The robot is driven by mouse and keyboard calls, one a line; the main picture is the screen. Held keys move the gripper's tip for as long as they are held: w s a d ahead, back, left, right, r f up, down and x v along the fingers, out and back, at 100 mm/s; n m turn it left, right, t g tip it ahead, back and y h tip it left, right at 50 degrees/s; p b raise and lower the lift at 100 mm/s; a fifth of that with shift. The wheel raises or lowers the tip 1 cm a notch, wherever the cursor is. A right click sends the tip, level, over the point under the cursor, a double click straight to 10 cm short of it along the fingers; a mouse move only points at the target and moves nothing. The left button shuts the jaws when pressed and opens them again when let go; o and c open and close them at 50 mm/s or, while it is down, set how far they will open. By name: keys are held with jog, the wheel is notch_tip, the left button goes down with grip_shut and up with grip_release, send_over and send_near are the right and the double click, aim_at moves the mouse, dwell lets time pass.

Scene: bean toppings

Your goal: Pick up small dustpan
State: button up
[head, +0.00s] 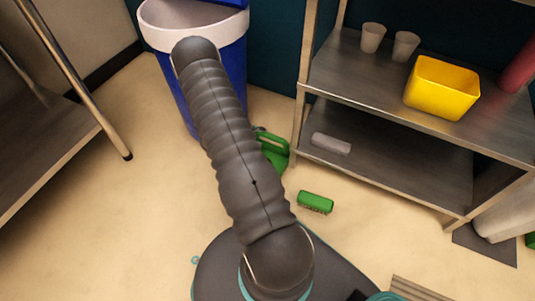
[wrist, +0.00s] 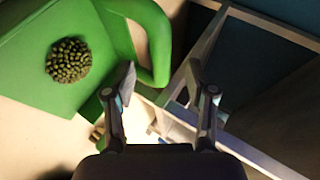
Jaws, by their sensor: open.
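The small green dustpan (head: 272,152) lies on the floor by the blue bin, partly hidden behind my arm in the head view. In the wrist view the dustpan (wrist: 30,75) fills the upper left, with a round heap of dark green beans (wrist: 68,61) on it. Its curved green handle (wrist: 158,45) reaches to just beyond my fingertips. My gripper is hidden in the head view.
A blue bin (head: 235,75) with a pale rim stands behind my arm. A metal shelf (head: 390,165) stands right, holding cups and a yellow container (head: 441,87). A green brush (head: 315,202) lies on the floor before it. Floor to the left is clear up to a table (head: 45,150).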

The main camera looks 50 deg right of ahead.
aim_at(264, 135)
jog(key=shift+w+b+x, duration=0.2)
jog(key=shift+b+x, duration=0.1)
jog(key=shift+x, duration=1.05)
jog(key=shift+w+b+x, duration=0.2)
jog(key=shift+b+x, duration=0.05)
jog(key=shift+x, duration=1.05)
grip_shut()
